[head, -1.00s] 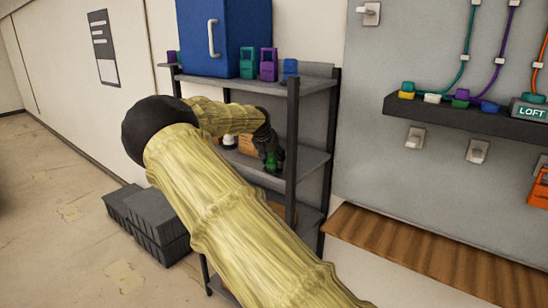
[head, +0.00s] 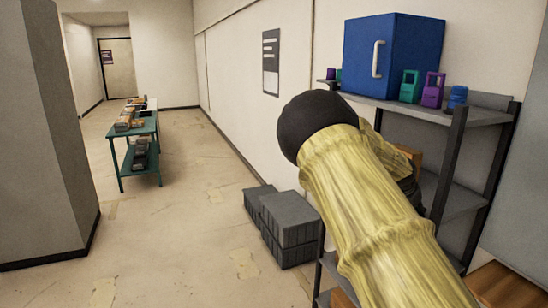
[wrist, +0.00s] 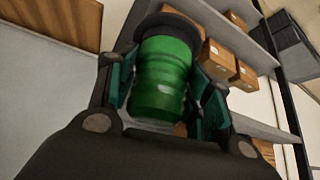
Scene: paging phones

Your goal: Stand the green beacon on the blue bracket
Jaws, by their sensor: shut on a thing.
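The green beacon (wrist: 165,78) is a ribbed green cylinder with a dark grey collar at its far end in the wrist view. My gripper (wrist: 168,85) is shut on it, with a teal-lined finger on each side. In the head view my own arm hides the beacon and most of the gripper. I see no blue bracket that I can be sure of in the current views.
A shelf rack (head: 440,112) stands at the right, bearing a blue cabinet (head: 395,58), several small coloured items and boxes. Grey crates (head: 290,232) lie on the floor beside it. A teal table (head: 140,135) stands further back left. The floor between is open.

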